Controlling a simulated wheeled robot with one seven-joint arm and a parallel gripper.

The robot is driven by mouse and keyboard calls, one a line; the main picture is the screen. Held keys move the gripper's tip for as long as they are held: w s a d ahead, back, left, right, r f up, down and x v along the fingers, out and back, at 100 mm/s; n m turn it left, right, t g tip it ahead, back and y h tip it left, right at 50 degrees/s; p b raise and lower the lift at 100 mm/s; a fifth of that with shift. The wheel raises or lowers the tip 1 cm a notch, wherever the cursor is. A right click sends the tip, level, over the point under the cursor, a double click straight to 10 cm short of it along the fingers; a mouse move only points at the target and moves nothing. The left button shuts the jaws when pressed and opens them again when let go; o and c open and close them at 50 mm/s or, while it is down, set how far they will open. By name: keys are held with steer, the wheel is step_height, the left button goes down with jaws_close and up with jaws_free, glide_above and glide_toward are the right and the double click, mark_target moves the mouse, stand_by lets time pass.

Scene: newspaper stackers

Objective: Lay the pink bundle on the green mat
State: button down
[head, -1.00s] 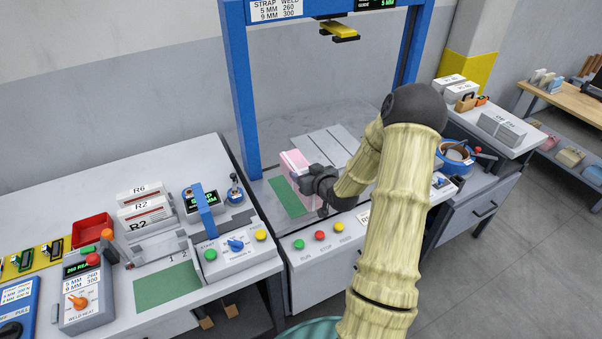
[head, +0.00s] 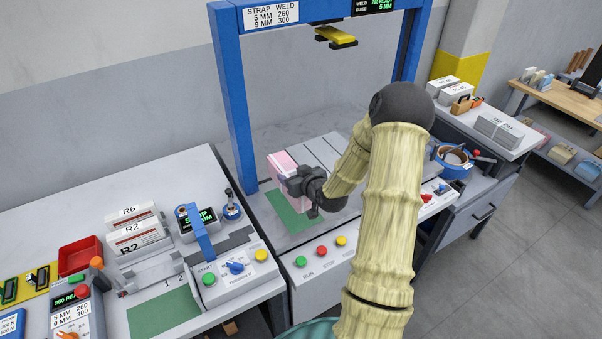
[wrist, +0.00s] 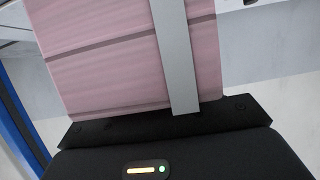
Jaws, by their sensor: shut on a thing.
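The pink bundle (head: 281,168) is held up at the blue-framed station, in front of the green mat's far part in the head view. My gripper (head: 294,182) is shut on it from the right side. In the wrist view the pink bundle (wrist: 90,65) fills the top middle, with a grey band across it, against my dark gripper (wrist: 170,125). One green mat (head: 290,213) lies on the station bed below the bundle, partly hidden by bundle and gripper. Another green mat (head: 165,312) lies bare on the left bench.
The blue frame (head: 232,100) stands around the station, with a yellow head (head: 336,38) hanging above. A row of buttons (head: 321,251) lines the front edge. A control box (head: 228,268) and blue arch (head: 196,235) stand to the left.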

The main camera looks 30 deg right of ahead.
steer(key=shift+w+a+f, duration=0.1)
steer(key=shift+a+f, duration=0.05)
steer(key=shift+a, duration=0.05)
steer(key=shift+d+f+b, duration=0.25)
steer(key=shift+f+b, duration=0.25)
steer(key=shift+b, duration=0.05)
steer(key=shift+d+f+b, duration=0.25)
steer(key=shift+f+b, duration=0.2)
steer(key=shift+b, duration=0.1)
step_height(320, 180, down, 5)
steer(key=b, duration=0.4)
steer(key=shift+f+b, duration=0.2)
steer(key=shift+b, duration=0.15)
steer(key=shift+f, duration=0.1)
steer(key=shift+a+f, duration=0.1)
steer(key=shift+f+b, duration=0.4)
steer(key=shift+b, duration=0.15)
